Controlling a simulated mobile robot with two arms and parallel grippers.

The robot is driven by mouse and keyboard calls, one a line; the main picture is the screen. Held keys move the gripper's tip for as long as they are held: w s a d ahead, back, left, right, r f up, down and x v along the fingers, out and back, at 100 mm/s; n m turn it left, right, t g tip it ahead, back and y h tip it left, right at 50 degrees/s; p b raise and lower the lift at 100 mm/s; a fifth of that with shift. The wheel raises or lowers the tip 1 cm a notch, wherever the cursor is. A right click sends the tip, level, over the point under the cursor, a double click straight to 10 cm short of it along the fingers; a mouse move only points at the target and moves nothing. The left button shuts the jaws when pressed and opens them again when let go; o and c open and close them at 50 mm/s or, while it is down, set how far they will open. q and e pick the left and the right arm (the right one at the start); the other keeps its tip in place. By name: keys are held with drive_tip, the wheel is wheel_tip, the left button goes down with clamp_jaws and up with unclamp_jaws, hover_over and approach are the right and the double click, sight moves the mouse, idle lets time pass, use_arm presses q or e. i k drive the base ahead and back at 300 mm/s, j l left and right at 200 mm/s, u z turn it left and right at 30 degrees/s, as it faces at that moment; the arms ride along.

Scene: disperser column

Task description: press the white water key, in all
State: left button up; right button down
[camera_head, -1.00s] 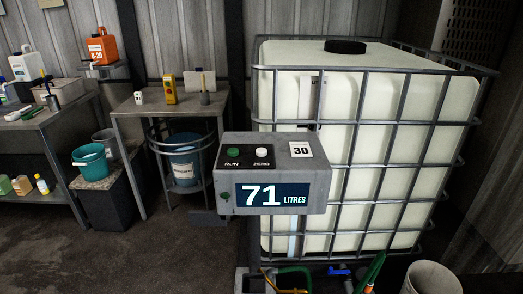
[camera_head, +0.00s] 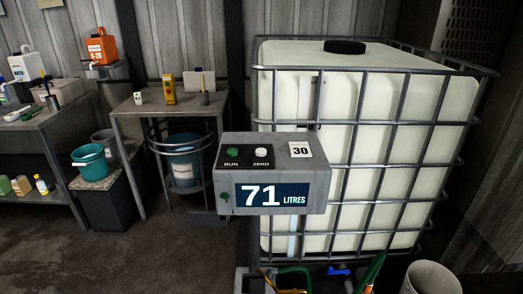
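A grey disperser control box (camera_head: 274,150) stands on a post in the middle of the head view. Its front display (camera_head: 272,195) reads 71 LITRES. On its top black panel are a green key (camera_head: 232,149) labelled RUN and a white key (camera_head: 262,152) labelled ZERO. A white card (camera_head: 300,149) with the number 30 is on the right of the box's top. A small green round part (camera_head: 224,197) is on the front, left of the display. No key is labelled water. Neither of my grippers is in view.
A large white caged tank (camera_head: 364,130) stands right behind the box. A small table (camera_head: 180,106) and a bench (camera_head: 40,120) are at the left. A green hose (camera_head: 294,269) and a pale bucket (camera_head: 432,277) are low down in front. The floor at lower left is clear.

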sight(260, 152)
drive_tip(key=i+j+z, duration=0.2)
drive_tip(key=i+j, duration=0.2)
drive_tip(key=i+j+z, duration=0.15)
drive_tip(key=i+j, duration=0.2)
drive_tip(key=j, duration=0.25)
